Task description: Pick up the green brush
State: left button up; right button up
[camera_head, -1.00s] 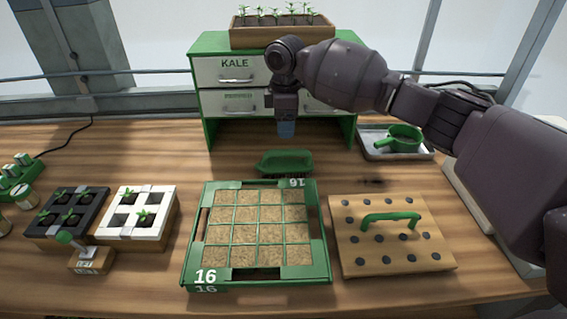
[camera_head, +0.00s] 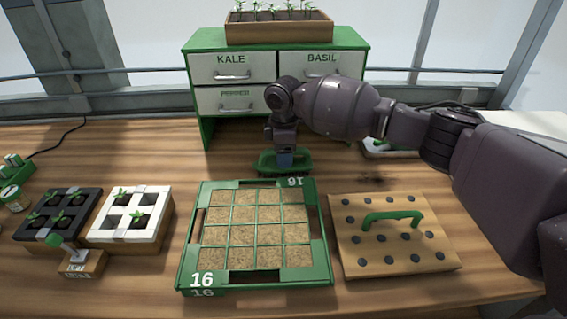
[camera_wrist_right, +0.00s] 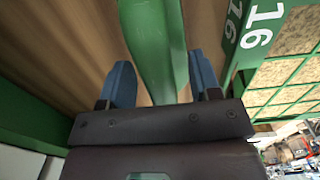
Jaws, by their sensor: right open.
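The green brush (camera_head: 265,164) lies on the table just behind the green seed tray marked 16 (camera_head: 322,262). My right gripper (camera_head: 285,158) is over the brush and hides part of it. In the right wrist view the brush's green handle (camera_wrist_right: 158,45) runs between the two blue fingertips of the right gripper (camera_wrist_right: 160,80). The fingers are open, with a gap showing on each side of the handle. My left gripper is not in view.
The drawer cabinet (camera_head: 195,70) stands behind the brush. A wooden dibber board with a green handle (camera_head: 440,257) lies right of the tray. Black (camera_head: 30,232) and white (camera_head: 150,228) seedling trays stand at left. Bare table lies left of the brush.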

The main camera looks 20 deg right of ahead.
jog(key=shift+r, duration=0.1)
jog(key=c, duration=1.1)
jog(key=shift+o, duration=0.2)
notch_tip(320, 180, up, 20)
jog(key=p, duration=0.2)
jog(key=shift+p, duration=0.3)
grip_shut()
